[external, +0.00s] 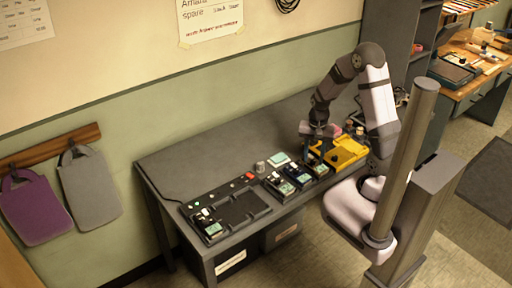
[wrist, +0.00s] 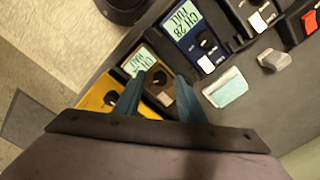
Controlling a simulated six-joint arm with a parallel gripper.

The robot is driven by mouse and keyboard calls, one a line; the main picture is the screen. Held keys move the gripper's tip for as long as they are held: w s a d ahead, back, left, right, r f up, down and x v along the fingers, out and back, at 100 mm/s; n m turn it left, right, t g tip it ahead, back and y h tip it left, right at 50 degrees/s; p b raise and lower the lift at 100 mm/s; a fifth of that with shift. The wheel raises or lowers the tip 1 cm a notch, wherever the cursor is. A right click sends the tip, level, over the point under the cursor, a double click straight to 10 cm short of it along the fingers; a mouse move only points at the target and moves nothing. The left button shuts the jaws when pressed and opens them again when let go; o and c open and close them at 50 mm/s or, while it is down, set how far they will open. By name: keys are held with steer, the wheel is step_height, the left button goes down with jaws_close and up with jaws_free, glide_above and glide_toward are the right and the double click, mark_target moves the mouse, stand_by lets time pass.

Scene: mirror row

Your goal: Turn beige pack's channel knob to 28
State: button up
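The beige pack (wrist: 151,57) shows brownish in the wrist view, between a blue pack (wrist: 193,40) and a yellow one. Its dark channel knob (wrist: 159,77) sits between my fingertips, with a gap on each side. Its green display (wrist: 136,62) is small and tilted, and I cannot read its channel number. My gripper (wrist: 159,79) is open over this pack. In the external view my gripper (external: 318,137) points down above the row of packs, hiding part of it.
The blue pack's display reads CH 28 FULL. The yellow pack (wrist: 98,94) is beside the beige one. A pale green-white card (wrist: 226,88) and a grey knob-like piece (wrist: 273,60) lie close by. A black tray (external: 236,207) fills the bench's near left end.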

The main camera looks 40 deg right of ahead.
jaws_close()
steer(key=shift+n, duration=0.8)
steer(key=n+p, duration=0.1)
steer(key=n, duration=0.1)
steer(key=shift+n, duration=0.4)
steer(key=shift+n+p, duration=0.55)
steer(key=shift+n, duration=1.25)
jaws_free()
